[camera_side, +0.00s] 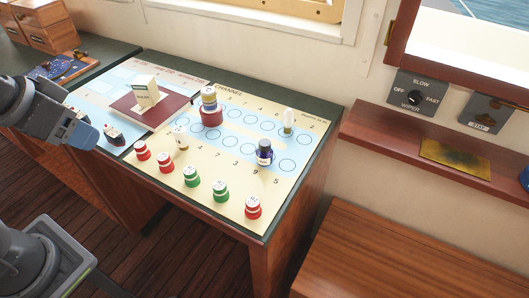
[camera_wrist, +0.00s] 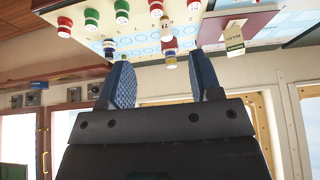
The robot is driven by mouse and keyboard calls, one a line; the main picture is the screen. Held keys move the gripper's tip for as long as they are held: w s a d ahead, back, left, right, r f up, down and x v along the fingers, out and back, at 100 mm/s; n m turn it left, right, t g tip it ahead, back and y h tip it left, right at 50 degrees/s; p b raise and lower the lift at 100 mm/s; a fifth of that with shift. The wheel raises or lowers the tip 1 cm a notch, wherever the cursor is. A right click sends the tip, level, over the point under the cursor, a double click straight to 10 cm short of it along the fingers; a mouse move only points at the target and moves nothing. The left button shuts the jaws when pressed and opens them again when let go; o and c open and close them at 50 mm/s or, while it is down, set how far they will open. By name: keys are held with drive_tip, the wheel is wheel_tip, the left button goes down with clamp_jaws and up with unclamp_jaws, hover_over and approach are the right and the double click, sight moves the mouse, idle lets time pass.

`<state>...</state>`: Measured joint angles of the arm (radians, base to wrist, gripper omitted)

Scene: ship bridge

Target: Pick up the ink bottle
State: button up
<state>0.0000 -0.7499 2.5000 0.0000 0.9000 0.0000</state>
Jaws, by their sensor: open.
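The ink bottle (camera_side: 264,152) is a small dark blue bottle with a dark cap and a pale label. It stands upright on the right part of the channel chart (camera_side: 245,143) in the side view. In the wrist view a small dark blue piece that looks like it (camera_wrist: 108,47) shows left of the fingers. My gripper (camera_side: 85,137) is at the left of the side view, above the chart's left edge and well away from the bottle. In the wrist view my gripper (camera_wrist: 162,80) has its two blue fingers apart, with nothing between them.
Red and green numbered pieces (camera_side: 191,176) line the chart's near edge. A stacked red-based piece (camera_side: 210,112), a white bulb-like piece (camera_side: 288,118) and a small tan bottle (camera_side: 181,139) stand farther in. A dark red book (camera_side: 150,107) carries an upright card (camera_side: 145,93). A wooden shelf (camera_side: 390,140) is at right.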

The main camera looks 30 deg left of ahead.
drive_tip(key=shift+o, duration=1.3)
drive_tip(key=w+d+r+n+g, duration=0.1)
drive_tip(key=w+d+r+n, duration=0.15)
drive_tip(key=w, duration=0.45)
drive_tip(key=w+d+r+n+g, duration=0.2)
drive_tip(key=w+d+n, duration=0.2)
drive_tip(key=w, duration=0.3)
drive_tip(key=n+g, duration=0.3)
drive_tip(key=n, duration=0.4)
hover_over(263, 141)
wheel_tip(263, 141, down, 10)
drive_tip(key=shift+f, duration=0.1)
wheel_tip(263, 141, down, 8)
drive_tip(key=shift+r, duration=0.25)
drive_tip(key=shift+d+f, duration=0.2)
drive_tip(key=shift+f, duration=2.45)
